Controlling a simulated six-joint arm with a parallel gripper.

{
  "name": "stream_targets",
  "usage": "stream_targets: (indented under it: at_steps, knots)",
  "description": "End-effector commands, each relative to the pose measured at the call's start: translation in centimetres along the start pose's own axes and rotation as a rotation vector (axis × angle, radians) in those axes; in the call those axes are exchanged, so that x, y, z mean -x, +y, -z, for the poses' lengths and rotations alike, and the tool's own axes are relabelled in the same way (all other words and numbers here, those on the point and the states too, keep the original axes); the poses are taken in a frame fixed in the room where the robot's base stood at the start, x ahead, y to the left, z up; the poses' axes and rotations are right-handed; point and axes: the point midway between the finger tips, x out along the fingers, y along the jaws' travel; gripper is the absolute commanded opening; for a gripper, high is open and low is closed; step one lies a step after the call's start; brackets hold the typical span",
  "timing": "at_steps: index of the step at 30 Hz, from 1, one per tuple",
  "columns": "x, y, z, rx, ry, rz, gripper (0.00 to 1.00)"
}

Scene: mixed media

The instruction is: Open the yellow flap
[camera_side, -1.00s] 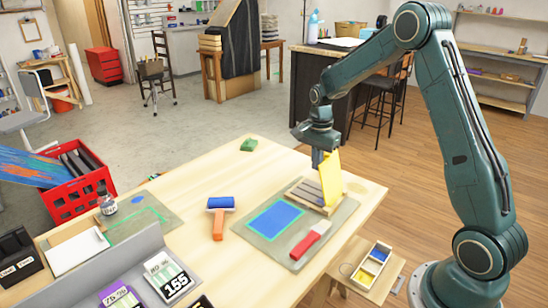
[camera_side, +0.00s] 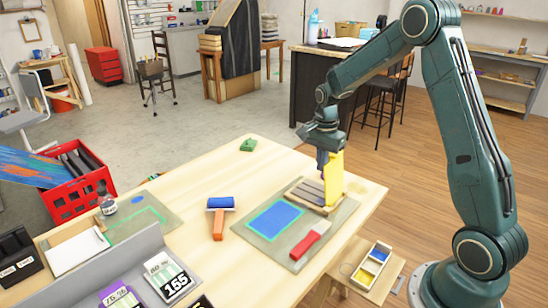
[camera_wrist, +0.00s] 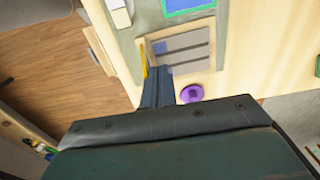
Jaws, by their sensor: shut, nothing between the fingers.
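The yellow flap (camera_side: 334,182) stands close to upright at the right edge of a wooden frame (camera_side: 299,194) with grey slats. The frame lies on a grey-green mat and also shows in the wrist view (camera_wrist: 211,67). My gripper (camera_side: 322,167) is shut and empty, pointing down over the frame on the left, inner side of the flap. In the wrist view its fingers (camera_wrist: 157,76) are close beside the thin yellow edge of the flap (camera_wrist: 145,60). I cannot tell whether they touch it.
On the mat (camera_side: 250,234) lie a blue rectangle with a green border (camera_side: 275,220) and a red-handled brush (camera_side: 311,240). A blue roller (camera_side: 219,205) lies to the left. A green block (camera_side: 248,145) sits at the back. The table's right edge is near the frame.

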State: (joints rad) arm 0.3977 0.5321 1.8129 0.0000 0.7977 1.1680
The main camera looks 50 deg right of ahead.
Motion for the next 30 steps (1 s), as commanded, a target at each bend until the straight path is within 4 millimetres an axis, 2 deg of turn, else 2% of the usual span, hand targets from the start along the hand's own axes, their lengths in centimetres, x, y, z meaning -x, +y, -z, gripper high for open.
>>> stream_targets:
  at_steps: [15, 30]
  knots:
    - [0.3, 1.7, 0.0, 0.0, 0.0, 0.001, 0.0]
    - [0.3, 1.9, 0.0, 0.0, 0.0, 0.001, 0.0]
